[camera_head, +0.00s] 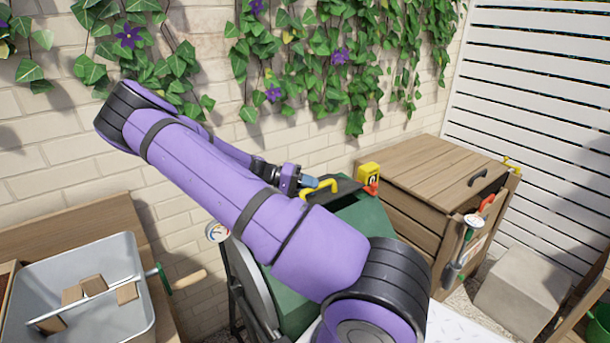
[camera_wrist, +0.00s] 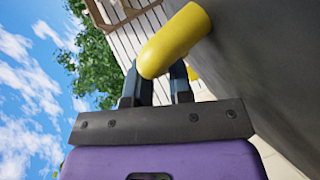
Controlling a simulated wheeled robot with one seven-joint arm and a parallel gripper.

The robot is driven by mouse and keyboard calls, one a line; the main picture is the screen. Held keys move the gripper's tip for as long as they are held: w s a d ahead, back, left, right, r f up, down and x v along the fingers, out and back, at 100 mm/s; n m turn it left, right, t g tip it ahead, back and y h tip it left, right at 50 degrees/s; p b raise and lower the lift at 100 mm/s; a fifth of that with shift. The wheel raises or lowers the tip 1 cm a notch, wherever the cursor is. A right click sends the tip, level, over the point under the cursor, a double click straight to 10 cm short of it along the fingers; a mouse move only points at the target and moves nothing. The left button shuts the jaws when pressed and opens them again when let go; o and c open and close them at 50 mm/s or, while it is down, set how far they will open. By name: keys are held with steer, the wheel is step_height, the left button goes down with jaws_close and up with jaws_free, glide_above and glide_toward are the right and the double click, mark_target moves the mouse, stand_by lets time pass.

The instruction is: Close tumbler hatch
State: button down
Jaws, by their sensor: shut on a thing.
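The green tumbler (camera_head: 370,220) stands behind my purple arm, which hides much of it. Its dark hatch (camera_head: 343,189) is at the top and carries a yellow handle (camera_head: 319,190). My gripper (camera_head: 309,183) is at the left end of that handle. In the wrist view, the fingers of my gripper (camera_wrist: 158,88) are shut on the yellow handle (camera_wrist: 175,40), and the grey hatch face (camera_wrist: 265,60) fills the right side. I cannot tell how far the hatch is from its frame.
A yellow and red latch-like part (camera_head: 369,177) sits beside the hatch. A wooden chest (camera_head: 432,175) stands to the right, and a grey block (camera_head: 523,290) in front of it. A metal tub (camera_head: 80,300) with wooden pieces is at the lower left. A brick wall with ivy stands behind.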

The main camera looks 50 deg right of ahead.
mark_target(316, 200)
steer(key=shift+s+a+f+m+t, duration=0.1)
steer(key=shift+s+f+m+t, duration=0.35)
steer(key=shift+f, duration=0.35)
steer(key=shift+s+a+f, duration=0.1)
steer(key=shift+s+f, duration=0.1)
steer(key=shift+f, duration=0.3)
steer(key=shift+s+f, duration=0.2)
steer(key=shift+f, duration=0.3)
steer(key=c, duration=1)
jaws_free()
steer(key=shift+c, duration=0.2)
steer(key=v, duration=1.1)
